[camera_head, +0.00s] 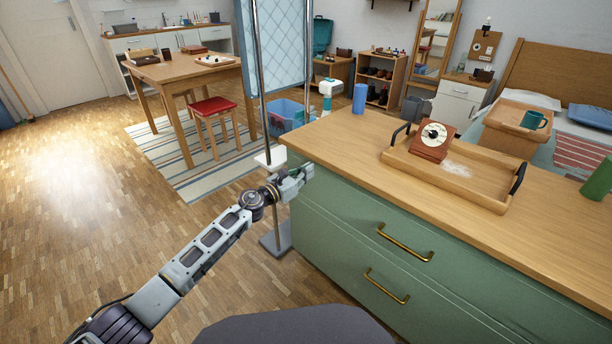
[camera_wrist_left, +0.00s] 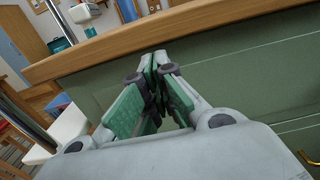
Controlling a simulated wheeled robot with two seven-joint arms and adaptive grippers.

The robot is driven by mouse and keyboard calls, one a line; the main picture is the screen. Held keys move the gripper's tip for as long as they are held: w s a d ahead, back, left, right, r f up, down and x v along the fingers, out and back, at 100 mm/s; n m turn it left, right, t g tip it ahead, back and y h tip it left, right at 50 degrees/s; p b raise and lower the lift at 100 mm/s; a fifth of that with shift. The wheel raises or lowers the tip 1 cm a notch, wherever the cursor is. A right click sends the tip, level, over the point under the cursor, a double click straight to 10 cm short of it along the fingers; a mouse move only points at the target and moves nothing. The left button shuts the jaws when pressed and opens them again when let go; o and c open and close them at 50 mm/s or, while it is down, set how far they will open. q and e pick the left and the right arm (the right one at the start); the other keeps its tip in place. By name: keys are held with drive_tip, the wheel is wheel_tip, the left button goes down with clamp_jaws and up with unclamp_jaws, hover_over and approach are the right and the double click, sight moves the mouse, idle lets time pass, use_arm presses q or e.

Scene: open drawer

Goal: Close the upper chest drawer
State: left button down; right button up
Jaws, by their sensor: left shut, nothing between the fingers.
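The green chest (camera_head: 335,230) has a wooden top and stands at the right in the head view. Its upper drawer front (camera_head: 350,212) carries a brass handle (camera_head: 405,243), and a second brass handle (camera_head: 387,287) sits on the drawer below. The upper drawer front looks about flush with the chest; I see no clear gap. My left gripper (camera_head: 303,176) is shut and empty, at the chest's near left corner, left of the handles. In the left wrist view my left gripper (camera_wrist_left: 157,85) points at the green front (camera_wrist_left: 235,75) just under the top edge; contact is unclear. My right gripper is out of view.
On the chest top are a wooden tray (camera_head: 400,166) with a red-brown box with a dial (camera_head: 433,141), a blue cylinder (camera_head: 360,98) and a green cylinder (camera_head: 597,180). A metal-framed screen (camera_head: 275,45) stands close behind my left gripper. The floor at left is clear.

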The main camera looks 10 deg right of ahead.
use_arm(q)
drive_tip(key=p+v, duration=0.2)
drive_tip(key=v, duration=0.9)
drive_tip(key=shift+s+a+f, duration=0.2)
drive_tip(key=shift+a, duration=0.05)
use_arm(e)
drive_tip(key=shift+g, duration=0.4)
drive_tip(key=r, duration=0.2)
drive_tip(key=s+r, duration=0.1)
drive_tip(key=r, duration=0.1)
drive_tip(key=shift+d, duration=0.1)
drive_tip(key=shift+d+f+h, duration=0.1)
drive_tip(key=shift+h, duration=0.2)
use_arm(q)
drive_tip(key=shift+r+n, duration=0.1)
drive_tip(key=shift+n, duration=0.2)
